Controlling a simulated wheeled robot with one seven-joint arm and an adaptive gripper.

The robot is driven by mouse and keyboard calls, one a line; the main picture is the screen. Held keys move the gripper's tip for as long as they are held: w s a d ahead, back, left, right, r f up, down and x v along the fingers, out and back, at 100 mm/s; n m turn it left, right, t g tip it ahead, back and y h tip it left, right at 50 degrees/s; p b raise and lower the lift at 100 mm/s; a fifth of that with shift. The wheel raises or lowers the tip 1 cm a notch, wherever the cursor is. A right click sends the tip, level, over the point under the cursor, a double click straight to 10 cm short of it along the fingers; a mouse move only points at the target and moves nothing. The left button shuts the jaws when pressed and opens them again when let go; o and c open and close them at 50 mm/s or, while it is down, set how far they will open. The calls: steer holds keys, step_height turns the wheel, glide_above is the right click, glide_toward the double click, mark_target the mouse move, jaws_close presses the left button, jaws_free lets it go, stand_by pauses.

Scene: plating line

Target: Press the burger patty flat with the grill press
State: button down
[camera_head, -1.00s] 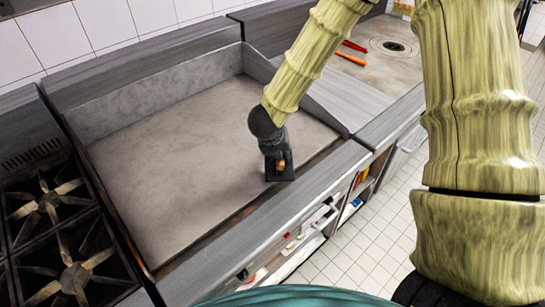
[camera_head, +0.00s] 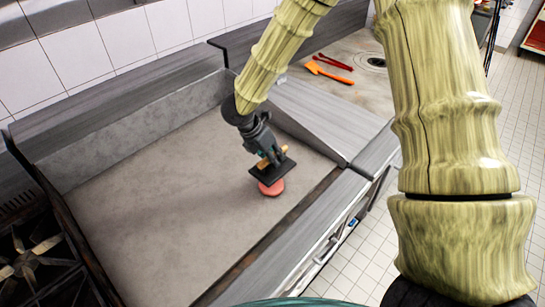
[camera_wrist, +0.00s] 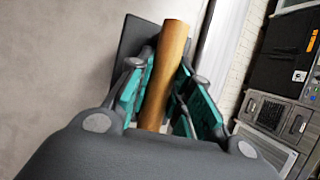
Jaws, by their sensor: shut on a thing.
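My gripper (camera_head: 268,158) is shut on the wooden handle of the grill press (camera_head: 272,172), a dark flat plate. The handle (camera_wrist: 166,75) shows between the teal finger pads in the wrist view, with part of the dark press plate (camera_wrist: 134,42) behind it. The pinkish-red burger patty (camera_head: 271,188) lies on the griddle (camera_head: 150,215) near its front right part. The press is just above the patty and covers part of it in the head view; I cannot tell whether they touch. The patty does not show in the wrist view.
The griddle has raised walls at its back and right side. A stove burner (camera_head: 28,262) is at the lower left. An orange spatula (camera_head: 328,72) and red tongs (camera_head: 334,61) lie on the counter beyond. The griddle's left and middle are clear.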

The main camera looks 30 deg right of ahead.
mark_target(269, 167)
steer(key=shift+w+a+f+b, duration=0.15)
steer(key=shift+a+f+b, duration=0.2)
steer(key=shift+f, duration=0.25)
steer(key=shift+d+f+b, duration=0.1)
steer(key=shift+f+b, duration=1.35)
steer(key=shift+f, duration=1.25)
steer(key=shift+f+b, duration=0.4)
steer(key=shift+f, duration=0.1)
steer(key=shift+s+f, duration=0.25)
stand_by(1.8)
steer(key=shift+r, duration=0.15)
steer(key=shift+w+r+p, duration=0.15)
steer(key=shift+r+p, duration=0.2)
steer(key=shift+r, duration=0.3)
steer(key=shift+r+p, duration=2.1)
steer(key=shift+r, duration=1.8)
